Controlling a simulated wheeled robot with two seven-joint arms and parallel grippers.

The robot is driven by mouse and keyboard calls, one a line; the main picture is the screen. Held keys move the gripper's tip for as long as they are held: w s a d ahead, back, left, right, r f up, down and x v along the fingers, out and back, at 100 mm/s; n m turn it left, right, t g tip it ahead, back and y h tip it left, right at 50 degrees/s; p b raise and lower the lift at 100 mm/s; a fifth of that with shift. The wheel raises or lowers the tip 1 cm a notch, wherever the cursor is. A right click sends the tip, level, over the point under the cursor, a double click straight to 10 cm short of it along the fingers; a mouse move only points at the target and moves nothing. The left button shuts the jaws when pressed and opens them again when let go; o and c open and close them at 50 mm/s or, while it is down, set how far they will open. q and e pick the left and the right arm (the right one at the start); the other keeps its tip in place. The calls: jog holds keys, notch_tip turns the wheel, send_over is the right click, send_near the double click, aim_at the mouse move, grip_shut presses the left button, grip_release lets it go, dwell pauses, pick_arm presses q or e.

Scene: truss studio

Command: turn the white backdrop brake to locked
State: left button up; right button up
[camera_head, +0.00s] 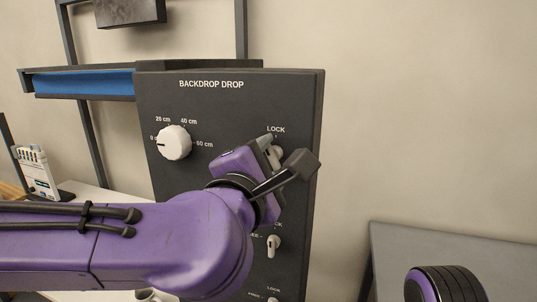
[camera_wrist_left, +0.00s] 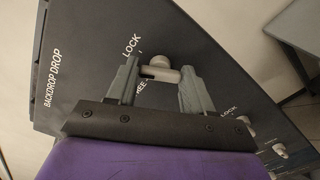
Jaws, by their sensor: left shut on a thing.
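The dark panel (camera_head: 225,110) marked "BACKDROP DROP" carries a column of small white brake levers. My left gripper (camera_head: 278,164) is at the top lever (camera_head: 274,152), beside its LOCK label, and partly covers it. In the left wrist view, my left gripper (camera_wrist_left: 161,80) is shut on this top lever (camera_wrist_left: 161,72), with one grey finger on each side. LOCK and a partly covered FREE label show beside it. I cannot read which backdrop the lever serves, and its exact setting is unclear. My right gripper is not in view.
A white round dial (camera_head: 173,142) with cm marks sits left of the levers. Another lever (camera_head: 272,244) is below my gripper, and a further one (camera_head: 272,299) is at the bottom edge. A grey table (camera_head: 450,250) stands at right. A blue roll (camera_head: 85,82) hangs behind left.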

pick_arm(q)
jog(key=m+p, duration=0.2)
jog(key=m, duration=0.3)
jog(key=shift+r, duration=0.1)
dwell(0.4)
jog(key=o, duration=1)
jog(key=shift+o, duration=0.2)
jog(key=shift+s+a, duration=0.1)
jog(key=shift+s, duration=0.25)
jog(key=b+v, duration=0.3)
jog(key=v, duration=0.6)
jog(key=shift+s+a, duration=0.15)
jog(key=shift+s, duration=0.15)
